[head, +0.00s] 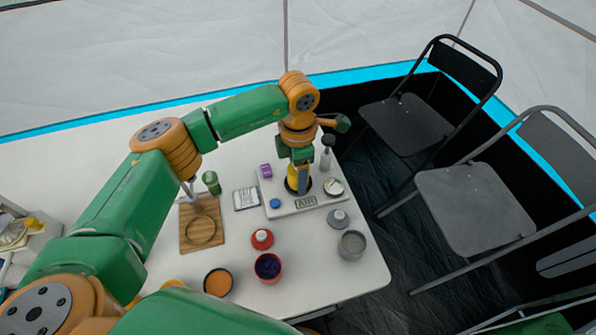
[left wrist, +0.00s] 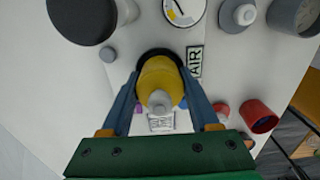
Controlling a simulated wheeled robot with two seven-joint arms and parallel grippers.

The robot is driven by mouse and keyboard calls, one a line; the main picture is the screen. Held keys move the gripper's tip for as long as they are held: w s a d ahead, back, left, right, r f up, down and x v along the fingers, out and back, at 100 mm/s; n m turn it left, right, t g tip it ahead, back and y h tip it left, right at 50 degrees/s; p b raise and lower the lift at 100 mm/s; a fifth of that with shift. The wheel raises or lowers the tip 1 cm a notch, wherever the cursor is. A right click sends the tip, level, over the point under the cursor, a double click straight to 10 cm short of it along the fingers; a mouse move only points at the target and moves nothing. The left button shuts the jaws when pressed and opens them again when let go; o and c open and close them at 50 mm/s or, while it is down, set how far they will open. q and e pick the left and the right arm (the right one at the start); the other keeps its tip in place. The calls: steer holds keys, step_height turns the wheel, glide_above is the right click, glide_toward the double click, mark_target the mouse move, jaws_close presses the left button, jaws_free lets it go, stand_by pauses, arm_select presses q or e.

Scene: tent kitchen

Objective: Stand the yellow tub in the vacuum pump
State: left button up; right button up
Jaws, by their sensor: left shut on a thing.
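The vacuum pump (head: 283,209) is a pale flat unit with an AIR label, a round gauge and a dark round seat (head: 290,188). My left gripper (head: 299,184) points down over this seat, shut on the yellow tub (head: 292,171). In the left wrist view the yellow tub (left wrist: 160,78) is upright between the blue fingers of the gripper (left wrist: 159,98), with its pale knob facing the camera. The dark seat (left wrist: 150,53) shows around its far edge. The tub's base is hidden, so I cannot tell whether it touches the seat's bottom. My right gripper is not in view.
A dark-topped bottle (head: 327,152) stands close behind the pump. A grey cup (head: 351,245), red-capped jar (head: 262,239), red cup (head: 267,267) and orange-filled cup (head: 218,282) stand in front.

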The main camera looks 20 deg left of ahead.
arm_select(q)
steer(key=shift+f, duration=0.15)
steer(key=o, duration=0.7)
step_height(320, 180, up, 11)
steer(key=p, duration=0.8)
